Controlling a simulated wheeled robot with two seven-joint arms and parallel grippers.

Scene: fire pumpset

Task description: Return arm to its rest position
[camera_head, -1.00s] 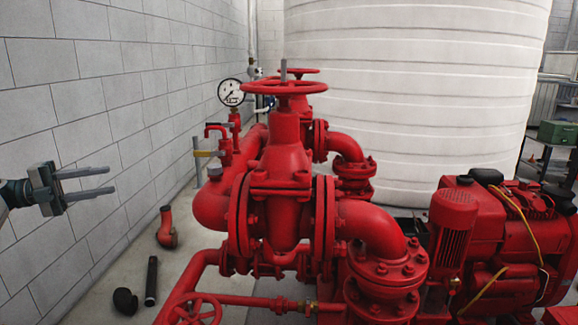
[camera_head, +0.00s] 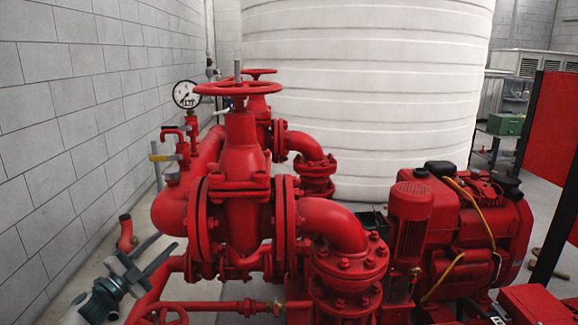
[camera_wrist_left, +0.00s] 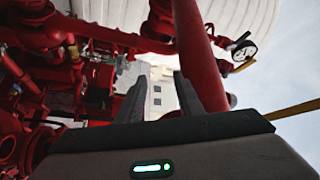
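My left gripper (camera_head: 152,256) is at the lower left of the head view, low beside the red pump piping. Its two grey fingers are apart with nothing between them. The same open fingers (camera_wrist_left: 160,95) show in the left wrist view, with red pipes close around them in the picture. Whether they touch any pipe cannot be told. My right gripper is not in view.
A large red valve with a handwheel (camera_head: 240,88) stands in the middle. A pressure gauge (camera_head: 186,94) is at its left. A red motor (camera_head: 412,222) is at the right. A white tank (camera_head: 370,90) stands behind. A block wall (camera_head: 60,130) bounds the left.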

